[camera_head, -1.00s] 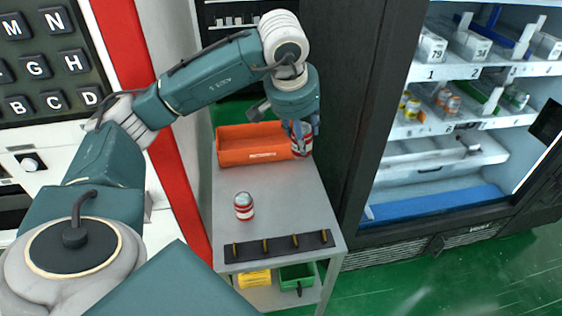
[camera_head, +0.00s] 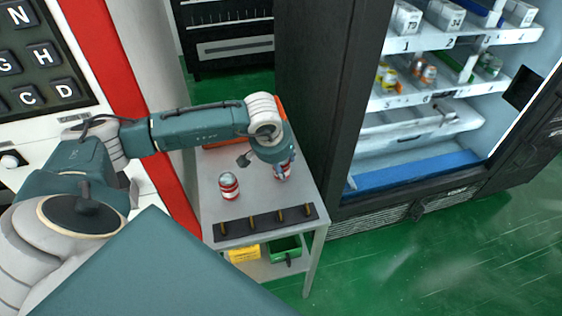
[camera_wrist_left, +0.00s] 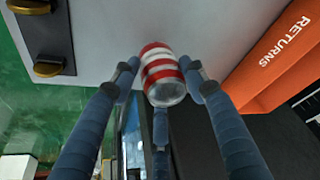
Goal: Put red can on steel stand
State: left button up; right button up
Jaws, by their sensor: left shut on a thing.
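My left gripper (camera_head: 282,166) is shut on a red-and-white striped can (camera_head: 283,174) over the right side of the steel stand (camera_head: 253,203). I cannot tell whether the can touches the stand top. A second red-and-white can (camera_head: 229,187) stands upright on the stand, left of the gripper. My right gripper is not in view.
An orange bin (camera_head: 281,103), marked RETURNS in the left wrist view (camera_wrist_left: 277,60), is at the stand's back, partly hidden by my arm. A black strip with several brass hooks (camera_head: 265,222) runs along the front edge. A dark vending cabinet (camera_head: 325,90) stands at the right.

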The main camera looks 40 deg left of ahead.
pick_arm(q)
jog(key=shift+f, duration=0.1)
jog(key=o, duration=1.3)
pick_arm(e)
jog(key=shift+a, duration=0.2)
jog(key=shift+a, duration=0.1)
pick_arm(q)
jog(key=shift+r, duration=0.4)
jog(key=b+v, duration=0.2)
jog(key=v, duration=0.9)
jog(key=shift+s+r+b, duration=0.1)
jog(key=shift+s+b, duration=0.05)
jog(key=shift+b, duration=0.25)
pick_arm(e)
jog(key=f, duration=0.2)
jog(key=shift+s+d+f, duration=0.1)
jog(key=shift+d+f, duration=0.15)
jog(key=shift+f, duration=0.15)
